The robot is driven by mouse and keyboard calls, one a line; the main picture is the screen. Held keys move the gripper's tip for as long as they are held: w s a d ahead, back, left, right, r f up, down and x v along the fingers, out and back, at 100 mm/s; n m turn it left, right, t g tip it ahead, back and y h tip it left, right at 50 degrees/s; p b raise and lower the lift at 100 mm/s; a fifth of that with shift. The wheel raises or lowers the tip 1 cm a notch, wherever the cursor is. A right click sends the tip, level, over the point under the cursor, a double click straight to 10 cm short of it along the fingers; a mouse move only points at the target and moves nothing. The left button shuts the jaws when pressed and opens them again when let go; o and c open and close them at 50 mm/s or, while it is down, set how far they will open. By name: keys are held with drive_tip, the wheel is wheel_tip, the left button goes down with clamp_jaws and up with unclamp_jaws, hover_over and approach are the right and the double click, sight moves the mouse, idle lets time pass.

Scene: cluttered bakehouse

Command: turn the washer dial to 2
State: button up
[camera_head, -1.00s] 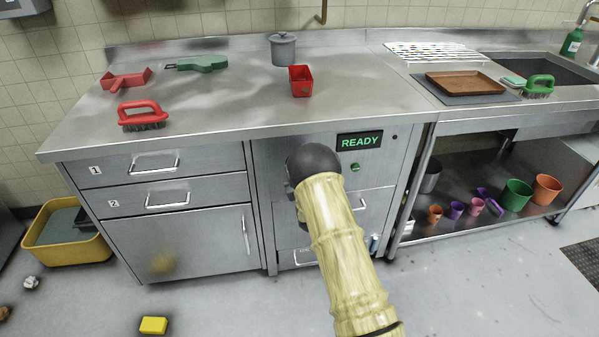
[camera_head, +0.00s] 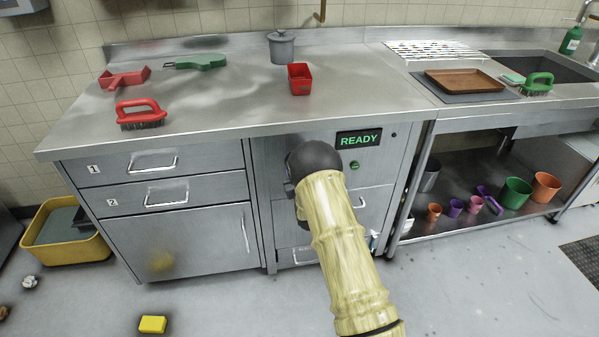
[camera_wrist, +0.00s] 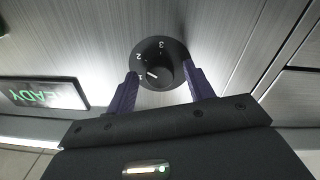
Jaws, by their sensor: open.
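The washer dial (camera_wrist: 160,66) is a round black knob with white marks, and the numbers 1, 2 and 3 show on it in the wrist view. A white pointer line on its face lies nearest the 1. My gripper (camera_wrist: 160,88) is open, with one purple finger on each side of the dial's lower part. I cannot tell whether the fingers touch it. In the head view my arm hides the dial and the gripper. The washer front (camera_head: 378,165) carries a display (camera_head: 359,139) reading READY in green.
A steel counter (camera_head: 230,100) runs above the washer, with a red brush (camera_head: 139,112), a red container (camera_head: 300,79) and a grey pot (camera_head: 282,47) on it. Drawers (camera_head: 135,167) stand left of the washer. A yellow block (camera_head: 153,324) lies on the floor.

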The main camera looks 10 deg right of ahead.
drive_tip(key=shift+s, duration=0.15)
drive_tip(key=s, duration=1.7)
drive_tip(key=shift+a+f+p, duration=0.25)
drive_tip(key=shift+f+p, duration=0.15)
drive_tip(key=shift+f, duration=0.05)
drive_tip(key=shift+r, duration=0.1)
